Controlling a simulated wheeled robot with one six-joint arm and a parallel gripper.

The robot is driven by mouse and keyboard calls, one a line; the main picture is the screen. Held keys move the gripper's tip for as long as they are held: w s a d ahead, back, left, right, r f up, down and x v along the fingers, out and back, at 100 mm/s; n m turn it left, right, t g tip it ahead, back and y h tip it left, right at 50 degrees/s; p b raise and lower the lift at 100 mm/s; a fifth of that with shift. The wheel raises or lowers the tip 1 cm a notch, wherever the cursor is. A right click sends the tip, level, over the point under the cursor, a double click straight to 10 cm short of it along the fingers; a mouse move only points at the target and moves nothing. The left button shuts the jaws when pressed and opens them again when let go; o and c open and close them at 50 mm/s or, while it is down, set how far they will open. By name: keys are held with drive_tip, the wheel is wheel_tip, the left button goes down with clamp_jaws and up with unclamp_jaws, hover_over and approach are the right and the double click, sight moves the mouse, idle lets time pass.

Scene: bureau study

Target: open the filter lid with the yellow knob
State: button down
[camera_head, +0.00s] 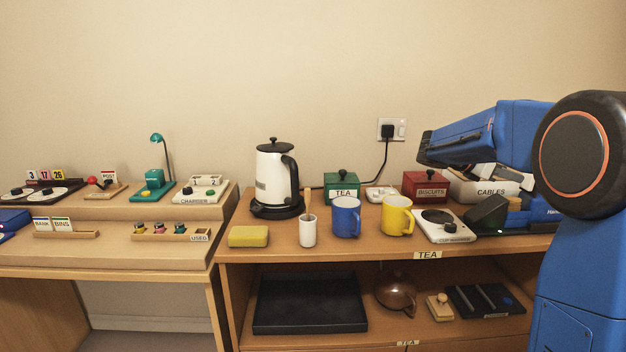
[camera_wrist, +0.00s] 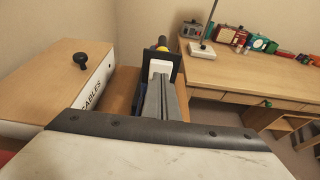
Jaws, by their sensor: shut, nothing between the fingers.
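My gripper (camera_wrist: 162,78) is shut and empty in the wrist view, its grey fingers close together and pointing away from the camera. A small yellow knob (camera_wrist: 162,40) shows just beyond the fingertips, above a dark upright frame (camera_wrist: 176,66) with a pale part inside it. I cannot tell whether the fingers touch it, or how far the lid is open. In the head view a blue and black device (camera_head: 541,214) sits at the right end of the shelf, partly behind my arm. The yellow knob and my fingertips are hidden there.
The white CABLES box (camera_wrist: 92,98) stands left of my gripper, close by. A wooden desk (camera_wrist: 225,70) lies beyond on the right. In the head view, a red biscuits box (camera_head: 426,186), a white plate device (camera_head: 443,226) and a yellow mug (camera_head: 396,216) stand left of the device.

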drive_tip(key=shift+s+a, duration=0.1)
drive_tip(key=shift+a, duration=3.05)
drive_tip(key=s+a+f+m+t+y, duration=0.1)
drive_tip(key=s+a+f+m+y, duration=0.4)
drive_tip(key=s, duration=0.8)
drive_tip(key=s+a+f+m+t+y, duration=0.1)
drive_tip(key=s+a+f+m+y, duration=0.3)
drive_tip(key=s, duration=0.9)
drive_tip(key=s+a+f+m+t+y, duration=0.2)
drive_tip(key=s+a+f+m+y, duration=0.3)
drive_tip(key=s+a+f+m, duration=0.4)
drive_tip(key=s+a+f, duration=0.2)
drive_tip(key=s, duration=0.3)
drive_tip(key=shift+a+y, duration=0.3)
